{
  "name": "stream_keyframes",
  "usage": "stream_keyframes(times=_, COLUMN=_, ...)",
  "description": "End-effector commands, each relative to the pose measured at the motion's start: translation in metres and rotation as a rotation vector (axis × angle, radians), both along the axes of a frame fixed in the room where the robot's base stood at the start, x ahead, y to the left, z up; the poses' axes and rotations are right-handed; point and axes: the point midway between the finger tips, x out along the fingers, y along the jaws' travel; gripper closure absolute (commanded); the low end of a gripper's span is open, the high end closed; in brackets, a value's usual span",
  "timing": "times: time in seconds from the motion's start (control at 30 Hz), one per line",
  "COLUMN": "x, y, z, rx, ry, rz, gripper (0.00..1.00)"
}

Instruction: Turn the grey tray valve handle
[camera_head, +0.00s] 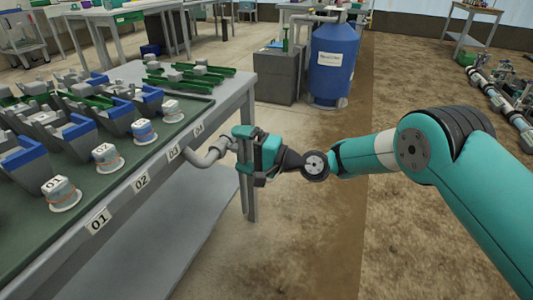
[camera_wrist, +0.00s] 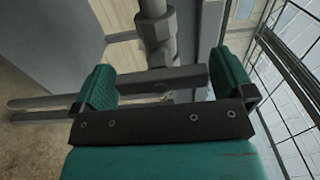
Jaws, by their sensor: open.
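The grey tray valve (camera_head: 205,155) is a bent grey pipe at the edge of the green-topped table, near label 04. It also shows in the wrist view as a grey pipe with a collar (camera_wrist: 157,27). Its handle, a flat grey bar (camera_wrist: 160,82), lies crosswise between my fingers in the wrist view. In the head view the handle is mostly hidden behind my gripper (camera_head: 243,150). My gripper, seen also in the wrist view (camera_wrist: 163,75), is open, with one teal finger near each end of the bar. I cannot tell whether either finger touches it.
The table (camera_head: 120,205) holds several numbered white-based caps and grey, blue and green trays along its left side. A blue tank (camera_head: 333,62) and grey box stand behind. The floor right of the table is clear. A wire mesh (camera_wrist: 285,75) shows at right in the wrist view.

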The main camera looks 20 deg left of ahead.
Motion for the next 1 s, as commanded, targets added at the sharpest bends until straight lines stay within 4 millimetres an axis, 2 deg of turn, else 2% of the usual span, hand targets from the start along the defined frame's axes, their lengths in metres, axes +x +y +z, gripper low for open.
stream_keyframes(times=0.17, x=0.000, y=-0.013, z=0.001, rx=-0.002, ry=0.002, rz=-0.002, gripper=0.00)
stream_keyframes(times=0.27, x=-0.001, y=-0.031, z=0.002, rx=-0.001, ry=0.005, rz=-0.004, gripper=0.00)
stream_keyframes(times=0.6, x=-0.008, y=-0.120, z=0.002, rx=-0.001, ry=0.005, rz=-0.006, gripper=0.00)
stream_keyframes(times=0.7, x=-0.010, y=-0.146, z=-0.003, rx=-0.001, ry=0.003, rz=-0.007, gripper=0.00)
stream_keyframes(times=1.0, x=-0.010, y=-0.163, z=-0.007, rx=0.000, ry=-0.003, rz=-0.003, gripper=0.00)
